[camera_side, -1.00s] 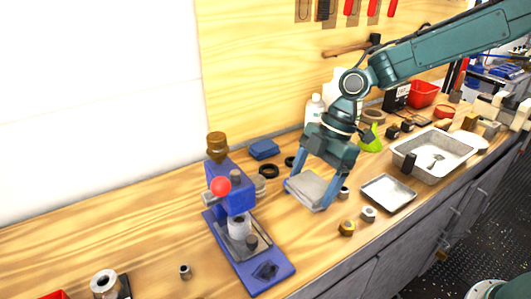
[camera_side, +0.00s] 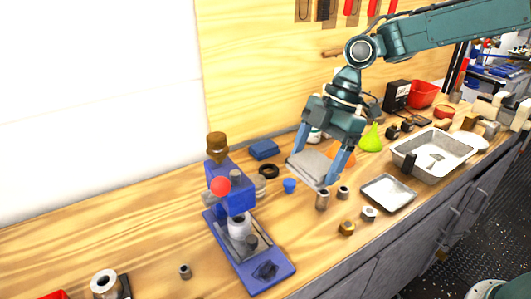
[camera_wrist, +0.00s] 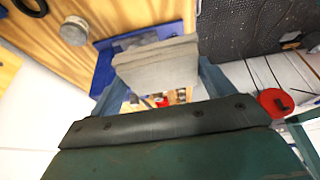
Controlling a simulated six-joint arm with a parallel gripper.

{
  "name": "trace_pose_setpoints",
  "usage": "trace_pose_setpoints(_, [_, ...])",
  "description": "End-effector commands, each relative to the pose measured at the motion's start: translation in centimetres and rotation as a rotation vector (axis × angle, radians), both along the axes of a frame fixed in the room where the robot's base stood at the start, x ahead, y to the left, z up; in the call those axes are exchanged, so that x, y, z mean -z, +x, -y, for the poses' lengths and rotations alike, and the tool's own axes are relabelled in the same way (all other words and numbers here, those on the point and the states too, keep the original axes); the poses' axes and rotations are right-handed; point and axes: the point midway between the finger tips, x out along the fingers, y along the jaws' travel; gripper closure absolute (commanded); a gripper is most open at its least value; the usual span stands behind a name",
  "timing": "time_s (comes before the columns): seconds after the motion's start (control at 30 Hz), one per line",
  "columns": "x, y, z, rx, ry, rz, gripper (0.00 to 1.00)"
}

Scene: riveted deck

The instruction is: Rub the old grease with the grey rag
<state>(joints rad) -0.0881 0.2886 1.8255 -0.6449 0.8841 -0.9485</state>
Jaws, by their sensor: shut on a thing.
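My gripper (camera_side: 309,170) is shut on the grey rag (camera_side: 314,165), a flat folded pad between its two fingers. It holds the rag above the bench, right of the blue press. In the wrist view the rag (camera_wrist: 155,62) spans the fingers in front of the blue press (camera_wrist: 103,65). The old grease is not clearly seen. A dark patch (camera_side: 265,270) lies on the front of the press's blue base, but I cannot tell whether it is grease. The rag is apart from that patch.
The blue press (camera_side: 234,200) with a red knob stands left of my gripper. A small blue cup (camera_side: 289,185), metal nuts (camera_side: 347,228) and a shallow tray (camera_side: 388,193) are near. A deeper metal tray (camera_side: 435,152) is farther right. The bench left of the press is mostly clear.

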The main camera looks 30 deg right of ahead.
Motion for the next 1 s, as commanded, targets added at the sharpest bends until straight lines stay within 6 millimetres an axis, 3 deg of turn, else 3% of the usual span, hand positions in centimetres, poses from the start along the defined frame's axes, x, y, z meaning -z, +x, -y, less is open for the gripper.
trace_pose_setpoints(0.03, [0.0,0.0,0.0,0.000,0.000,0.000,0.25])
trace_pose_setpoints(0.1, [0.0,0.0,0.0,0.000,0.000,0.000,0.37])
trace_pose_setpoints(0.47, [0.5,0.6,0.5,0.111,0.000,-0.001,0.37])
trace_pose_setpoints(0.67, [1.4,1.9,1.8,0.362,0.000,0.001,0.37])
trace_pose_setpoints(1.0, [3.3,4.4,5.6,0.926,-0.001,0.000,0.37])
